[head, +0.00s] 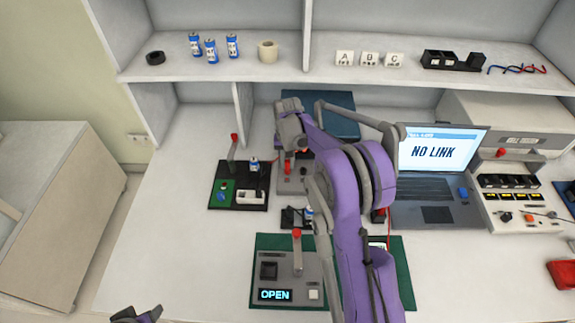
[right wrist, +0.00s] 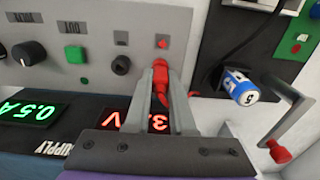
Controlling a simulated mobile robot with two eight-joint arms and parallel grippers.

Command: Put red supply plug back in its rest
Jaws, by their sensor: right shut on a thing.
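The red supply plug (right wrist: 160,84) is between the fingers of my right gripper (right wrist: 163,88), which is shut on it. In the right wrist view it is close against the grey face of the supply unit (right wrist: 190,20), below a small red mark and beside a black socket (right wrist: 121,65). I cannot tell whether the plug's tip is seated in anything. In the head view my right arm hides most of the supply unit (head: 284,185). My left gripper (head: 137,315) shows only in part at the bottom left edge; its fingers cannot be made out.
A black board (head: 225,201) with a red-tipped lever and a blue battery (right wrist: 240,88) stands beside the supply. A green mat (head: 262,243) with a panel reading OPEN lies in front. A laptop (head: 432,165) reads NO LINK at right. Bench at left is clear.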

